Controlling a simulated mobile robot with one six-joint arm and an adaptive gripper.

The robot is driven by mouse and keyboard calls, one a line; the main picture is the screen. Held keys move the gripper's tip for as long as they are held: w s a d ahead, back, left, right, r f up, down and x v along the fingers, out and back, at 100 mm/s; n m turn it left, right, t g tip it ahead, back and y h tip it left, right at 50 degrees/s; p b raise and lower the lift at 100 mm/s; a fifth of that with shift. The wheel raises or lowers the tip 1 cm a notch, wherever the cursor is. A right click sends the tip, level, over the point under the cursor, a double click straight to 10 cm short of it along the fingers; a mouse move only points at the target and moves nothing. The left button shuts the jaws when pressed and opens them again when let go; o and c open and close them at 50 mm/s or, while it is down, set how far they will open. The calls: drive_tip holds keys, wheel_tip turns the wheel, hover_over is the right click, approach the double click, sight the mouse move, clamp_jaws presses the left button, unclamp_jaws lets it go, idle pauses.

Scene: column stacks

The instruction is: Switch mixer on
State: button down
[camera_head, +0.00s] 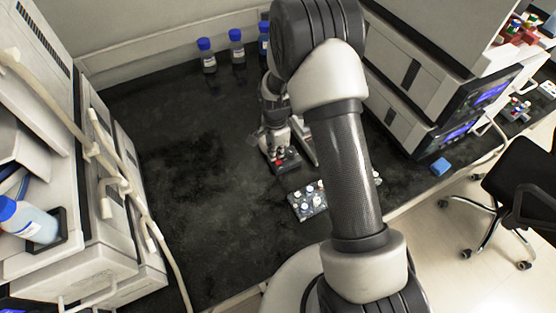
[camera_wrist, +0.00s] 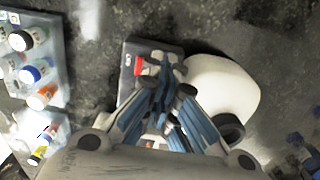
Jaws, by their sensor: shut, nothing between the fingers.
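The mixer shows in the wrist view as a dark grey base (camera_wrist: 132,88) with a red switch (camera_wrist: 138,65) and a rounded white part (camera_wrist: 228,88) to its right. In the head view its dark base (camera_head: 287,165) stands on the black bench, partly hidden by my gripper and arm. My gripper (camera_wrist: 165,72) is shut and empty. In the wrist view its fingertips lie over the mixer base, just right of the red switch. I cannot tell whether they touch it. In the head view my gripper (camera_head: 272,138) points down at the mixer.
A vial rack (camera_head: 308,200) stands in front of the mixer; vials (camera_wrist: 40,70) also show at the wrist view's left. Blue-capped bottles (camera_head: 207,57) stand at the back. The bench's left middle is clear.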

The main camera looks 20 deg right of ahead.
drive_tip(key=shift+r+p, duration=1.55)
drive_tip(key=shift+r, duration=0.9)
